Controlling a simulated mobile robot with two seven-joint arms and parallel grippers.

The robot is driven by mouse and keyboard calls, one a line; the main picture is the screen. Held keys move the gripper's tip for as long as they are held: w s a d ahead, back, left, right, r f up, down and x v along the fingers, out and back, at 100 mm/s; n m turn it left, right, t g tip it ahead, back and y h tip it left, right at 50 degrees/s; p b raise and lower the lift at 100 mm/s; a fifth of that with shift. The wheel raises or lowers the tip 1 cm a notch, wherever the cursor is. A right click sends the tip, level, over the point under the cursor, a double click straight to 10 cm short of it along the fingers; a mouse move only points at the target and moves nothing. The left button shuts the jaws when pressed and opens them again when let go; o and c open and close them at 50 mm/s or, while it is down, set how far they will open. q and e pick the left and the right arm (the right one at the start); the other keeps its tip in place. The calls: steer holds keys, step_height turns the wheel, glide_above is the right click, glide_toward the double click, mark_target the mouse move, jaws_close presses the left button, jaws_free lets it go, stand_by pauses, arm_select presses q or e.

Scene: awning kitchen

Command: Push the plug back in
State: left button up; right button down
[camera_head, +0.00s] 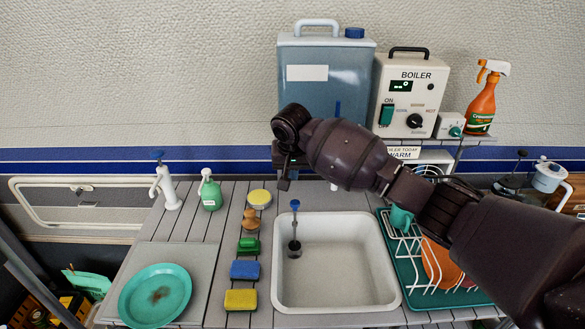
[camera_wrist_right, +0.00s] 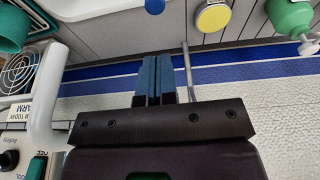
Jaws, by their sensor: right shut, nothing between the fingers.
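The plug (camera_head: 295,243) stands upright at the back left of the white sink (camera_head: 385,272). It has a blue knob on a thin rod and a dark round base; whether the base sits in the drain I cannot tell. A blue round shape at the top edge of the right wrist view, likely its knob (camera_wrist_right: 180,4), is partly cut off. My right gripper (camera_head: 284,184) is behind the sink, beyond and above the plug, apart from it. Its blue fingers (camera_wrist_right: 155,80) are shut together and empty. My left gripper is not in view.
A yellow tin (camera_head: 259,198), a brush (camera_head: 251,219) and sponges (camera_head: 244,270) line the sink's left side. A dish rack (camera_head: 412,268) stands right. The blue-grey tank (camera_head: 345,92) and boiler (camera_head: 392,80) are behind my right arm. The sink's middle is clear.

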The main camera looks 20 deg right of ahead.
mark_target(293, 201)
steer(key=x, duration=0.8)
steer(key=shift+s+f, duration=0.25)
steer(key=shift+s, duration=0.05)
steer(key=shift+f, duration=0.75)
steer(key=shift+f, duration=0.1)
